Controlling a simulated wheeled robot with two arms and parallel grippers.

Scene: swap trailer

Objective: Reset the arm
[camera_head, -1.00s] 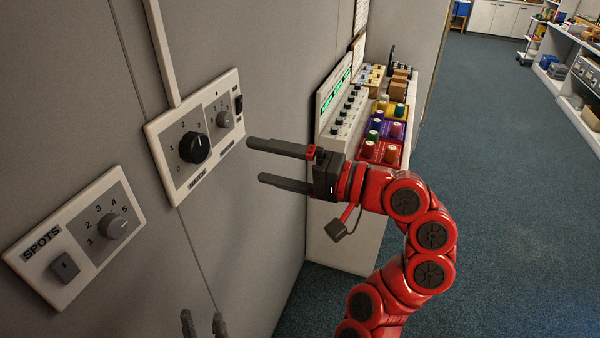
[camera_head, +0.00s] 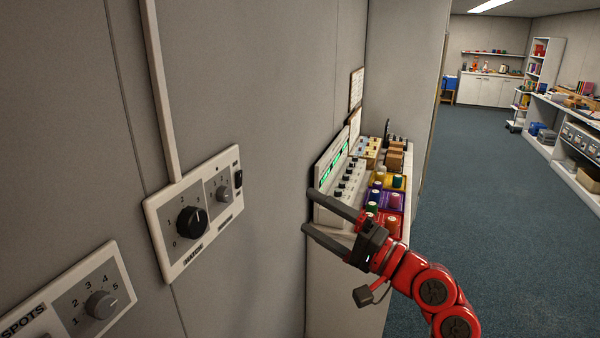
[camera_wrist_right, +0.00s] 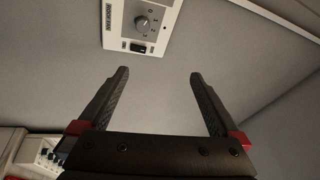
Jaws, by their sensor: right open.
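My right gripper (camera_head: 308,210) is open and empty, in front of the grey wall, with its fingers pointing left. Its red arm comes in from the lower right. In the right wrist view the two dark fingers (camera_wrist_right: 158,75) stand apart with only wall between them. A white wall panel (camera_head: 158,212) with a large black knob (camera_head: 191,221), a small grey knob and a dark switch is to the left of the gripper, clear of it. The small grey knob (camera_wrist_right: 142,23) also shows beyond the fingertips in the right wrist view. My left gripper is out of view.
A second panel (camera_head: 75,300), marked SPOTS, is at the lower left with a grey knob. Behind my right gripper, a white cabinet (camera_head: 345,290) carries a control board (camera_head: 335,175) and coloured boxes. Blue carpet on the right is open, with shelves (camera_head: 560,150) at its far side.

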